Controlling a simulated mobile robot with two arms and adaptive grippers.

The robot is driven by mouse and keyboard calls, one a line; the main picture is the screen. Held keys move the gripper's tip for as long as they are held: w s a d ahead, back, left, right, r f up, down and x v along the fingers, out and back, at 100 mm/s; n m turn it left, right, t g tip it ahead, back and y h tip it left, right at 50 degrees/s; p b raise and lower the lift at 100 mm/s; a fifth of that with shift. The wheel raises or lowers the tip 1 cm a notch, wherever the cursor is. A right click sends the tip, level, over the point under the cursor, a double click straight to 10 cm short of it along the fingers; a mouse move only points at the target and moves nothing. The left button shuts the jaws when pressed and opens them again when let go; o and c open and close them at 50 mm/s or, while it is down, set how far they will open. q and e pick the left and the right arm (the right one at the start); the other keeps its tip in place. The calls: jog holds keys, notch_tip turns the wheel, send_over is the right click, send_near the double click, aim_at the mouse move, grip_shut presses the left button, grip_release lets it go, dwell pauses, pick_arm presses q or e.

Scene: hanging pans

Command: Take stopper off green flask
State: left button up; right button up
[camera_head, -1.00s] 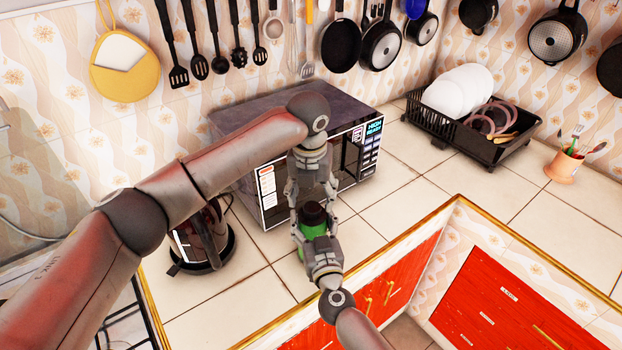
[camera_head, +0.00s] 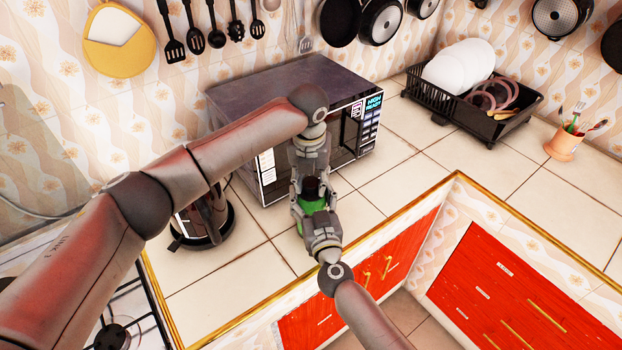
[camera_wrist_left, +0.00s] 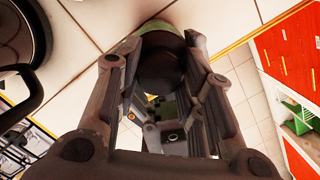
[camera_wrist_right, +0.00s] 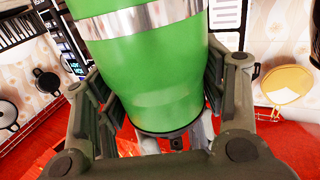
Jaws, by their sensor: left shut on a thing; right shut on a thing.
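The green flask (camera_head: 313,205) is above the counter near its front edge, in front of the microwave. Its dark stopper (camera_head: 312,188) sits at its top. My left gripper (camera_head: 311,182) is shut around the stopper, which shows between its fingers in the left wrist view (camera_wrist_left: 163,75); a bit of green flask (camera_wrist_left: 126,47) shows beyond. My right gripper (camera_head: 318,222) is shut on the flask body, which fills the middle of the right wrist view (camera_wrist_right: 150,65). The stopper and flask look together; the join is partly hidden by the fingers.
The microwave (camera_head: 290,80) stands close behind the grippers. A dark kettle (camera_head: 204,222) stands to the left. A dish rack (camera_head: 470,105) and a utensil cup (camera_head: 563,143) are at the right. Tiled counter between is clear. Pans and utensils hang on the wall.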

aim_at(311, 182)
pick_arm(q)
jog(key=shift+c, duration=1)
pick_arm(e)
jog(key=shift+f, duration=0.1)
pick_arm(q)
jog(key=shift+r, duration=0.15)
jog(key=shift+r, duration=1)
jog(key=shift+r, duration=2)
pick_arm(e)
jog(key=o, duration=1.5)
jog(key=shift+s, duration=0.1)
